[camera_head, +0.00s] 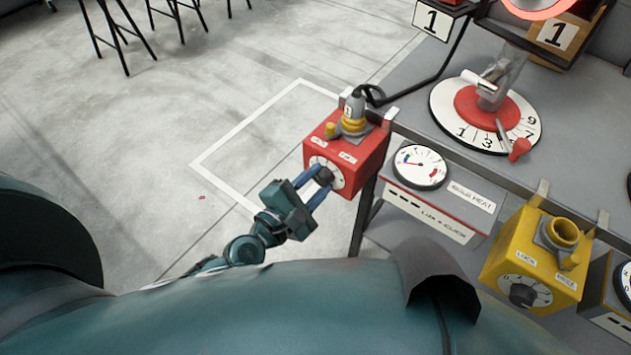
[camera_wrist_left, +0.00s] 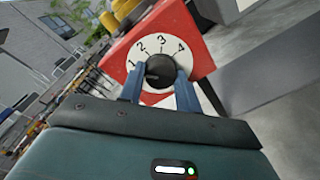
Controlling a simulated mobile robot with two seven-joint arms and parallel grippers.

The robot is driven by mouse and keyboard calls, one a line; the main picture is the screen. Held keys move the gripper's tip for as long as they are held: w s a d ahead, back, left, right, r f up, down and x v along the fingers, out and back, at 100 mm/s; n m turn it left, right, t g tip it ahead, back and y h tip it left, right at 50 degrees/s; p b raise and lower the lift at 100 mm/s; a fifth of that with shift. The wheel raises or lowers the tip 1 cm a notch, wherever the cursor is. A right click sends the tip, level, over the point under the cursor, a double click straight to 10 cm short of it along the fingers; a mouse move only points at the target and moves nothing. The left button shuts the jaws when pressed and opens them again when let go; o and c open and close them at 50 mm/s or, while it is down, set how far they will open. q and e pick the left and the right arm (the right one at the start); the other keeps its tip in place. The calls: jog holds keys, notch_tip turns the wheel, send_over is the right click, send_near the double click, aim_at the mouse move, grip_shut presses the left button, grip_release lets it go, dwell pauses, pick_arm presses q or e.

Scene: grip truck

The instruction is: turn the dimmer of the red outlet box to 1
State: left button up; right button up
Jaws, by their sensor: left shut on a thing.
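The red outlet box (camera_head: 366,158) hangs at the left end of the grey bench, with a grey plug and yellow fittings on top. Its white dial (camera_wrist_left: 141,57) shows the numbers 1 to 4 in the left wrist view. The dark round dimmer knob (camera_wrist_left: 160,70) sits at the dial's centre. My left gripper (camera_head: 318,180) reaches the box's front face, its two blue fingers shut on the knob from both sides. The knob's pointer mark cannot be made out. My right gripper is not in view.
A yellow outlet box (camera_head: 534,258) with its own dial hangs further right on the bench. A gauge panel (camera_head: 462,196) lies between the two boxes. A numbered turntable (camera_head: 448,108) stands on the bench behind. The floor left of the red box is clear.

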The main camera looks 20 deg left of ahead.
pick_arm(q)
jog(key=o, duration=1)
jog(key=shift+c, duration=0.2)
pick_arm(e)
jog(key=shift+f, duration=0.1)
pick_arm(q)
jog(key=b+v, duration=0.3)
jog(key=v, duration=1)
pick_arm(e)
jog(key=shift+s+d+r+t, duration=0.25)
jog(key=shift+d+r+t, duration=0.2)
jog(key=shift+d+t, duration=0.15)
pick_arm(q)
jog(key=shift+r, duration=0.1)
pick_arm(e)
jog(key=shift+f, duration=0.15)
